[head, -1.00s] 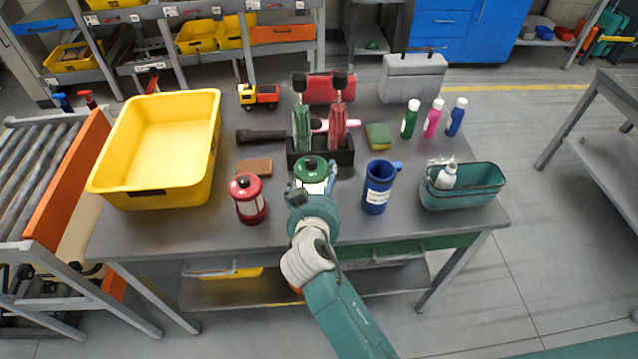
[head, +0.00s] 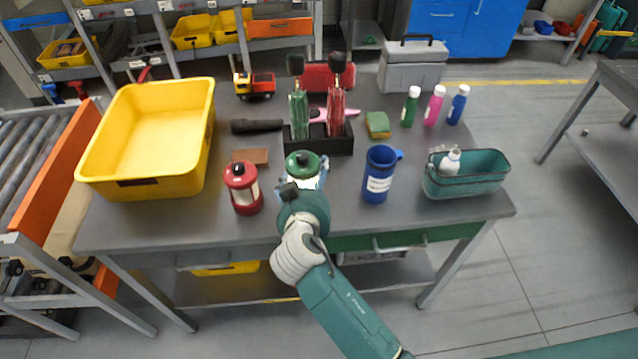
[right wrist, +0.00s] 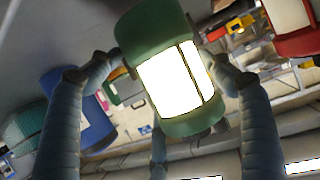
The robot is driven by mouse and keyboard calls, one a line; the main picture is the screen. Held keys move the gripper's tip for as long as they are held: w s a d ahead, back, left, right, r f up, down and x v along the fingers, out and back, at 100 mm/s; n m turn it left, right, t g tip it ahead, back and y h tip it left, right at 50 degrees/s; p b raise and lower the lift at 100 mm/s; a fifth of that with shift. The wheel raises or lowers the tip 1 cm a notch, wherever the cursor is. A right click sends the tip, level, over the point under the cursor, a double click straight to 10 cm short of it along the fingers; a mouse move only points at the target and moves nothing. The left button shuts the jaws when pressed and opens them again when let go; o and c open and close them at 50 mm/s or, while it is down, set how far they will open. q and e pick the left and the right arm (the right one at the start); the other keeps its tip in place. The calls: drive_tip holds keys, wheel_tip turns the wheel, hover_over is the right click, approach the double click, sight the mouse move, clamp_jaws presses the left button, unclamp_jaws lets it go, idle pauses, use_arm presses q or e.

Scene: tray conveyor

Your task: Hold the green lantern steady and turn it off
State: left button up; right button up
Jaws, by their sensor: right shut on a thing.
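The green lantern (head: 302,163) has a green cap and a bright white lit panel. It is at the middle of the table in the head view, in front of the black rack. My right gripper (head: 304,190) is shut on the green lantern and hides its lower part there. In the right wrist view the green lantern (right wrist: 170,125) fills the middle, tilted, its panel glowing white. The fingers of my right gripper (right wrist: 170,78) lie on both sides of it. My left gripper is in neither view.
A red lantern (head: 243,190) stands just left of the gripper. A blue mug (head: 378,178) stands to the right, with a teal bin (head: 465,186) beyond it. The black rack (head: 340,145) holds two bottle-like tools. A yellow bin (head: 100,165) occupies the table's left side.

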drive_tip(key=shift+w+r, duration=0.15)
drive_tip(key=shift+r, duration=0.3)
drive_tip(key=shift+d+h, duration=0.15)
drive_tip(key=shift+h, duration=0.15)
drive_tip(key=shift+s+d+f+m+h, duration=0.1)
drive_tip(key=shift+s+d+m+h, duration=0.05)
drive_tip(key=shift+d, duration=0.2)
drive_tip(key=shift+s+d+f+m+h, duration=0.1)
drive_tip(key=shift+d+m+h, duration=0.05)
drive_tip(key=shift+d, duration=0.2)
drive_tip(key=shift+f, duration=1)
drive_tip(key=shift+f, duration=0.1)
drive_tip(key=shift+f+b, duration=0.25)
drive_tip(key=shift+b, duration=0.1)
drive_tip(key=o, duration=1.2)
drive_tip(key=shift+f, duration=0.1)
drive_tip(key=shift+o, duration=0.2)
